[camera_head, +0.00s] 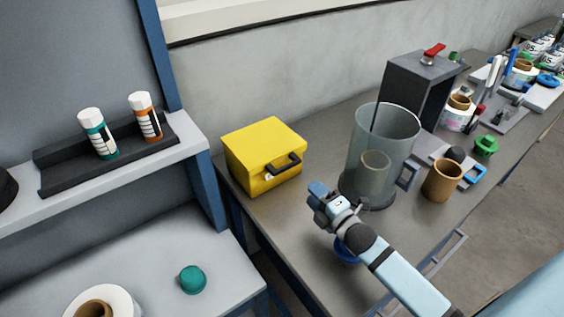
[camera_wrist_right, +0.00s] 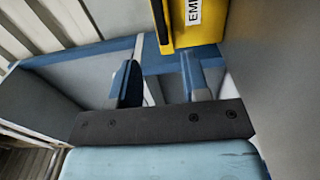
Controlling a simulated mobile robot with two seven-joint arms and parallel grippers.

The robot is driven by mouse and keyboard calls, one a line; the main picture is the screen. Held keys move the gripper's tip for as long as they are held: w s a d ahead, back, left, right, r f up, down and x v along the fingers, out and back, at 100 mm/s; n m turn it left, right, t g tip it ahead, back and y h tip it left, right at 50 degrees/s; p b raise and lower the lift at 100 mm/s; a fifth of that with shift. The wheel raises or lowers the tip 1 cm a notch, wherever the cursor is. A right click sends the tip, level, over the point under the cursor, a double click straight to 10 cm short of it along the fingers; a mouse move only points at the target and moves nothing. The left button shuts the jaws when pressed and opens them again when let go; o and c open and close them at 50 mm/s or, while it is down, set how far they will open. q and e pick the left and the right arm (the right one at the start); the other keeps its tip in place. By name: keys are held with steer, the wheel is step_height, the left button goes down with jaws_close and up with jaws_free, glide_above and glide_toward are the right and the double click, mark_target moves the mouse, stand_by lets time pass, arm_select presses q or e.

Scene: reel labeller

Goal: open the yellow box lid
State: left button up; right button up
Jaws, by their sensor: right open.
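The yellow box (camera_head: 262,157) stands on the brown bench near its left end, with its lid closed. A black handle (camera_head: 283,167) is on its front. My right gripper (camera_head: 318,192) is in front of the box, to the right of the handle and apart from it. In the right wrist view the gripper (camera_wrist_right: 158,85) is open with nothing between its fingers. Part of the yellow box (camera_wrist_right: 201,32) shows at the top of that view, beyond the fingers, with a white label (camera_wrist_right: 193,12). My left gripper is in neither view.
A clear cylinder (camera_head: 384,140) stands close to the right of my right gripper, with a dark grey stand (camera_head: 415,90) behind. A brown cup (camera_head: 442,180) is farther right. A grey shelf with two bottles (camera_head: 97,133) (camera_head: 146,117) is left of the box.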

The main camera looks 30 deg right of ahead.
mark_target(288, 169)
steer(key=w, duration=0.3)
steer(key=w+a+p, duration=0.1)
steer(key=w, duration=0.7)
steer(key=shift+a+r, duration=0.15)
steer(key=shift+a, duration=0.1)
steer(key=shift+w+a+p, duration=0.15)
steer(key=shift+w+p, duration=0.15)
steer(key=shift+w, duration=0.5)
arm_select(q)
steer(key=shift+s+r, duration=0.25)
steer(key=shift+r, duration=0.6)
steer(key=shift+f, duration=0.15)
arm_select(e)
jaws_close()
